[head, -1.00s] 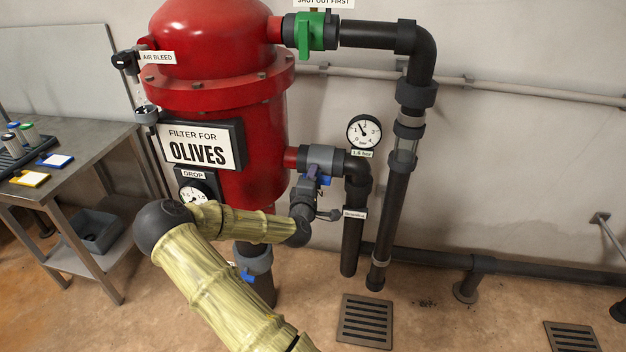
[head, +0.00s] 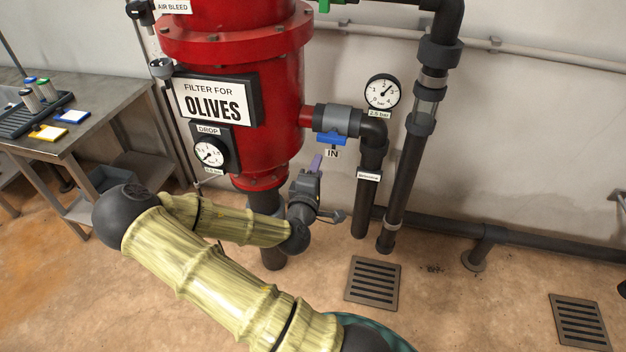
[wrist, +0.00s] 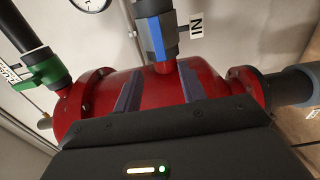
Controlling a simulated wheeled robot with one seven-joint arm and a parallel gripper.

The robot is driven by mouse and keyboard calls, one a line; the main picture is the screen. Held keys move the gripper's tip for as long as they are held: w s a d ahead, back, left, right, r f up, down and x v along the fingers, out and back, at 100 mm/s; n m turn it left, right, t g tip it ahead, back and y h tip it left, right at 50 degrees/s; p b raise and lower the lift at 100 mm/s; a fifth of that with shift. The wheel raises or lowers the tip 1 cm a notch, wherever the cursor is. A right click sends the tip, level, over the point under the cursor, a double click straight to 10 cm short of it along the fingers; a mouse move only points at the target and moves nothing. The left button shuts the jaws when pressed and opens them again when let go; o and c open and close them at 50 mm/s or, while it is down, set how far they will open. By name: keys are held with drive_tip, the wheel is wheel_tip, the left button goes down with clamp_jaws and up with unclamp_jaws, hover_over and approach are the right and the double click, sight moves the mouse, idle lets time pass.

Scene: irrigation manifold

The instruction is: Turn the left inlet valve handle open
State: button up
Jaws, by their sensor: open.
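The inlet valve (head: 340,120) is a grey body on the short pipe from the red filter (head: 240,95), above an "IN" tag (head: 332,154). Its blue handle (head: 331,139) lies along the pipe. In the wrist view the blue handle (wrist: 157,37) also runs in line with the grey valve, beyond my fingertips. My gripper (head: 316,161) is just below the handle, apart from it. In the wrist view my gripper (wrist: 160,92) has its two fingers spread with nothing between them but the red filter behind.
A gauge (head: 382,92) labelled 2.5 bar hangs above the dark pipes. A green handle (wrist: 45,72) is on another filter pipe. A metal table (head: 80,135) stands at left. Drain grates (head: 373,282) lie in the floor, with clear floor around.

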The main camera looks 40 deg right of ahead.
drive_tip(key=p+v, duration=0.3)
drive_tip(key=p, duration=0.5)
drive_tip(key=shift+s+a+r, duration=0.1)
drive_tip(key=shift+s+a, duration=0.15)
idle(0.4)
